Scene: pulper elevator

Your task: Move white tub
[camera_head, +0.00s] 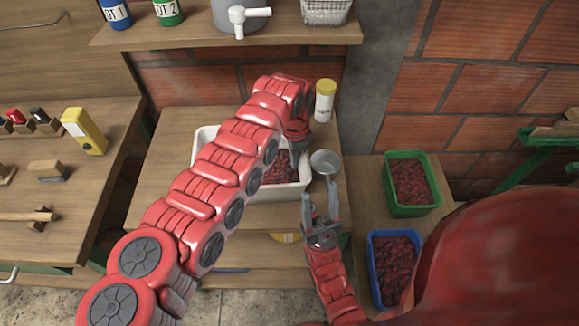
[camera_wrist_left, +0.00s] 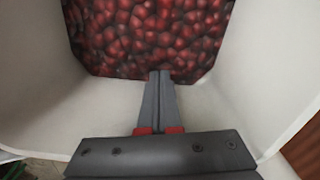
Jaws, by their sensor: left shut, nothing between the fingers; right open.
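The white tub (camera_head: 293,192) stands on the middle wooden table and holds dark red cherries. My left arm crosses in front of it and hides much of its middle. My left gripper (camera_head: 294,157) is over the tub's right part. In the left wrist view its shut fingers (camera_wrist_left: 160,88) point into the tub, with no object between them. The tub's white inner walls (camera_wrist_left: 32,75) and the red cherries (camera_wrist_left: 150,35) fill that view. My right gripper (camera_head: 321,200) is open and empty, just right of the tub, its fingers pointing up the picture toward a small metal cup (camera_head: 325,163).
A yellow-capped jar (camera_head: 325,101) stands behind the tub. A green crate (camera_head: 436,207) and a blue crate (camera_head: 373,272) of cherries sit at right. A shelf (camera_head: 180,35) with cans hangs above. A left bench (camera_head: 70,225) carries a yellow box (camera_head: 86,131).

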